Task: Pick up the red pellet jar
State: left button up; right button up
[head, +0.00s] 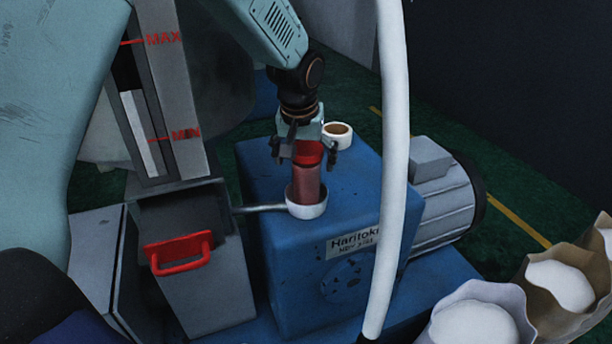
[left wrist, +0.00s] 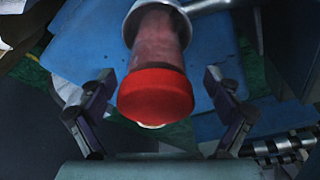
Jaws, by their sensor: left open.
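The red pellet jar (head: 306,184) stands upright in a white ring holder (head: 306,208) on top of the blue machine. It has a red lid and a see-through body with reddish contents. In the left wrist view the jar's red lid (left wrist: 155,94) is large and lies between the fingers. My left gripper (head: 304,158) is open, above and around the lid, with a finger on each side. In the left wrist view both fingers of the left gripper (left wrist: 158,88) stand apart from the lid. My right gripper is not in view.
The blue machine (head: 262,250) carries a roll of tape (head: 338,135) behind the jar. A white hose (head: 392,170) runs upright right of the jar. A grey hopper with a red handle (head: 180,252) stands left. Open sacks (head: 480,315) are at lower right.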

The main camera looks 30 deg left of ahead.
pick_arm(q)
jog(key=f, duration=0.2)
jog(key=shift+w+d+f, duration=0.2)
jog(key=shift+f, duration=0.1)
jog(key=shift+s+d, duration=0.1)
jog(key=shift+s, duration=0.1)
jog(key=shift+w+a+f, duration=0.1)
jog(key=shift+a+f, duration=0.05)
jog(key=shift+a, duration=0.05)
jog(key=shift+w+f, duration=0.15)
jog(key=shift+c, duration=0.6)
jog(key=c, duration=0.3)
jog(key=shift+d+r, duration=0.15)
jog(key=shift+r, duration=0.05)
jog(key=c, duration=0.3)
jog(key=shift+f, duration=0.1)
jog(key=c, duration=0.7)
